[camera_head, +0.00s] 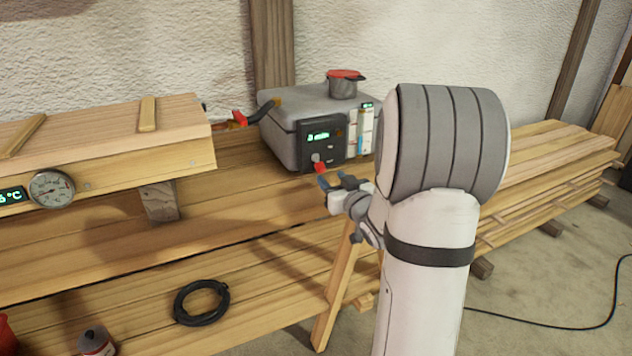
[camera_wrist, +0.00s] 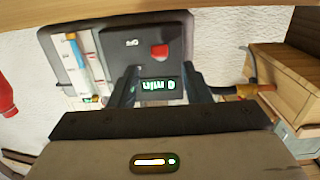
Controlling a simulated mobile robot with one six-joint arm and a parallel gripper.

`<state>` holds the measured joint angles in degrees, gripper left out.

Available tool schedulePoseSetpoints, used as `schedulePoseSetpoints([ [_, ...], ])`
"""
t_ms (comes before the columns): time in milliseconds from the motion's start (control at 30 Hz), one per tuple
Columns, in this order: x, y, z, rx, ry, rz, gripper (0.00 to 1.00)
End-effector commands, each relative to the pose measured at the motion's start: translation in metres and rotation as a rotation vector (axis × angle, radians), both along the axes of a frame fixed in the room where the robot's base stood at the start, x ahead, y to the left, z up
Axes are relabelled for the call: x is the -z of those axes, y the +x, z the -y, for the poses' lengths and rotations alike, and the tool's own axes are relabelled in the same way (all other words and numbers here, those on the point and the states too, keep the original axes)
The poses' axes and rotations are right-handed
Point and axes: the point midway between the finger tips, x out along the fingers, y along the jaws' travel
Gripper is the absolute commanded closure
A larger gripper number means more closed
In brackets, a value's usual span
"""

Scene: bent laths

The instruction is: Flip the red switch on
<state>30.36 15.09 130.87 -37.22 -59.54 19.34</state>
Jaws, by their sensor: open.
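The red switch (camera_head: 320,168) sits low on the dark front panel (camera_head: 321,140) of a grey box (camera_head: 290,110) on the bench. In the wrist view the red switch (camera_wrist: 159,51) shows past my fingers, with a green-lit display (camera_wrist: 160,86) between them. My gripper (camera_head: 336,183) is just in front of and below the panel, its blue-grey fingertips close to the switch. It is open and empty; the wrist view shows its two fingers apart (camera_wrist: 160,78). I cannot tell whether a fingertip touches the switch.
A long wooden box (camera_head: 110,150) with a round dial gauge (camera_head: 52,189) stands at left. A hose (camera_head: 262,111) runs to the grey box, which carries a red-topped cap (camera_head: 345,82). A black coil (camera_head: 201,302) lies on the lower boards. Stacked planks (camera_head: 545,165) extend right.

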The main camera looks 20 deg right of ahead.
Motion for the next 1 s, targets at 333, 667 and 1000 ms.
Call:
schedulePoseSetpoints([
  [333, 0.004, 0.034, 0.001, -0.021, 0.009, 0.038, 0.56],
  [667, 0.004, 0.075, 0.0, -0.019, 0.008, 0.037, 0.56],
  [1000, 0.003, 0.078, 0.001, -0.017, 0.009, 0.036, 0.58],
])
